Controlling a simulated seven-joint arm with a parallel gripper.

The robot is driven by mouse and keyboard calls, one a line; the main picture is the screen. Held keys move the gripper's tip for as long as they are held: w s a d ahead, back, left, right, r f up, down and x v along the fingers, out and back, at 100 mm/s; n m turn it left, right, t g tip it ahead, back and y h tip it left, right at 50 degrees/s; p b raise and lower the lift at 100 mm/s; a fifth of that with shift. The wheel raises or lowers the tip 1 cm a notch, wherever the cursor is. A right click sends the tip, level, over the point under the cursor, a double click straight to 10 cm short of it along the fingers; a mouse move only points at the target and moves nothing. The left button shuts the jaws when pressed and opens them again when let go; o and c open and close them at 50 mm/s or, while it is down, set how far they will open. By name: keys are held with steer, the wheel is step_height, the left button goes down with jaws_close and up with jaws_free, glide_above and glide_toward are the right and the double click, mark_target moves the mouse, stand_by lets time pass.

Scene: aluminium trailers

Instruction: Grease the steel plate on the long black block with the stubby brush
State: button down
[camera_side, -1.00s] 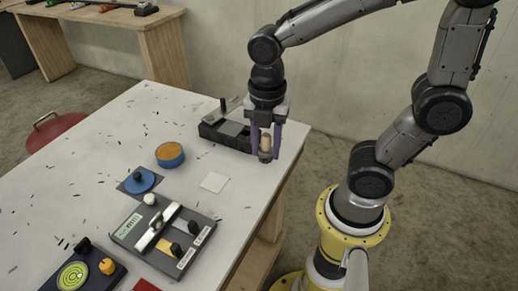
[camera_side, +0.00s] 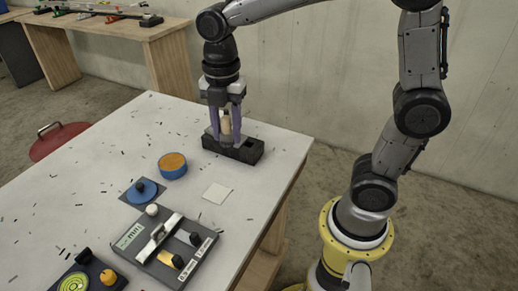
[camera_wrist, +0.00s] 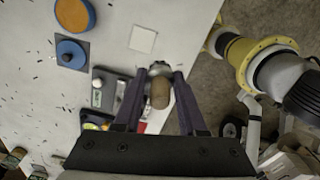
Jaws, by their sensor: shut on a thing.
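The brush also shows between the fingers in the wrist view (camera_wrist: 160,95). The long black block (camera_side: 240,154) lies near the table's far right edge, and the brush is over its middle part. The steel plate on the block is mostly hidden behind the fingers and brush. I cannot tell whether the bristles touch it. The block's right end shows a dark square recess.
A round blue tin (camera_side: 173,173) with orange contents stands left of the block. A blue disc with a black knob (camera_side: 142,191), a white square pad (camera_side: 217,193) and a grey panel with a white handle (camera_side: 185,263) lie nearer. Small dark bits litter the table (camera_side: 110,150).

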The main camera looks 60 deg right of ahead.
steer(key=w, duration=1)
glide_above(172, 162)
step_height(172, 162, down, 7)
steer(key=shift+w+f, duration=0.1)
steer(key=shift+f, duration=3.25)
steer(key=shift+f, duration=0.65)
step_height(172, 162, up, 7)
steer(key=shift+d+r, duration=0.15)
